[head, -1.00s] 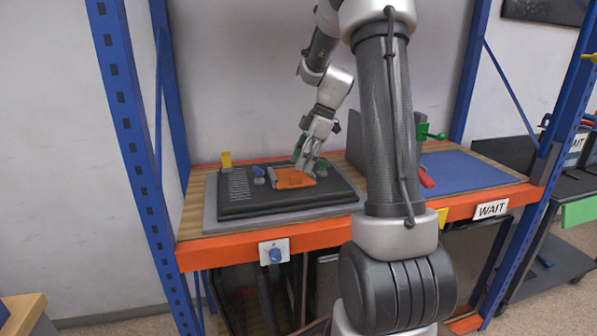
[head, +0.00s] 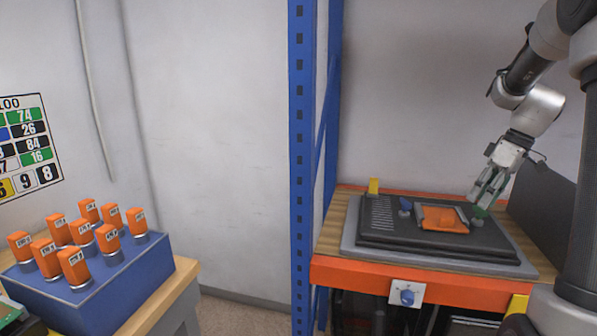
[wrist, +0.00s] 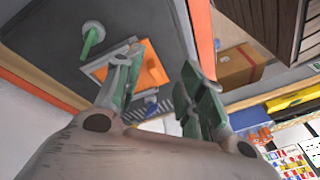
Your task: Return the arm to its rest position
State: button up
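My gripper (head: 483,202) is over the right part of the dark TV panel (head: 385,238) on the workbench, beside the green knob (head: 479,220). In the wrist view its two green-padded fingers (wrist: 160,72) stand apart with nothing held between them. My arm reaches down from the upper right, bent at the elbow. An orange board (head: 443,218) lies on the panel, left of the gripper; it also shows partly behind a finger in the wrist view (wrist: 152,68). The green knob also shows in the wrist view (wrist: 93,34).
A blue rack post (head: 301,150) stands left of the bench (head: 365,275). A blue block (head: 130,285) with several orange-topped pieces sits on a table at the left. A dark upright panel (head: 541,205) stands right of the gripper. A blue knob (head: 407,297) is on the bench front.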

jog(key=s+a+r+m+t+h, duration=0.1)
jog(key=s+a+m, duration=0.1)
jog(key=s+a, duration=0.2)
jog(key=s+a+r+m+t+h, duration=0.1)
jog(key=s+a+r+m, duration=0.1)
jog(key=s, duration=0.9)
jog(key=s+a+r+m+t+h, duration=0.1)
jog(key=s+a+r+m, duration=0.1)
jog(key=s+a, duration=0.3)
jog(key=s, duration=0.3)
jog(key=shift+a+r+m+t+h, duration=0.2)
jog(key=shift+a+m+t+h, duration=0.1)
jog(key=shift+a+m, duration=0.1)
jog(key=shift+c, duration=0.3)
